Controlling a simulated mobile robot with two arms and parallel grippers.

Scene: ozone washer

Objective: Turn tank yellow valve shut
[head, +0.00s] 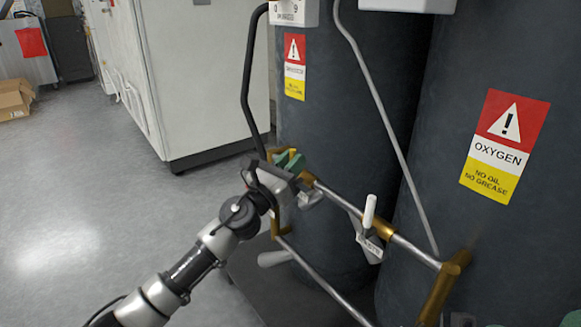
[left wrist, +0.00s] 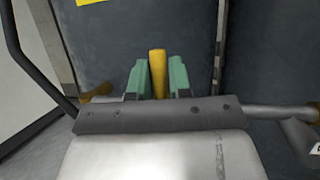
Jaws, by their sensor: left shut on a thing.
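The yellow valve handle (left wrist: 158,73) stands upright between the green fingers of my left gripper (left wrist: 157,80) in the left wrist view. The fingers are closed on it from both sides. In the head view my left gripper (head: 290,160) is at the left end of the pipework, in front of the left dark tank (head: 335,120). The gripper hides the valve handle there. Brass fittings (head: 306,179) show beside the gripper.
A metal pipe (head: 410,250) runs right from the gripper, with a white-handled valve (head: 369,212) on it. A second tank with an oxygen label (head: 505,147) stands at right. A black curved bar (head: 247,75) rises close by.

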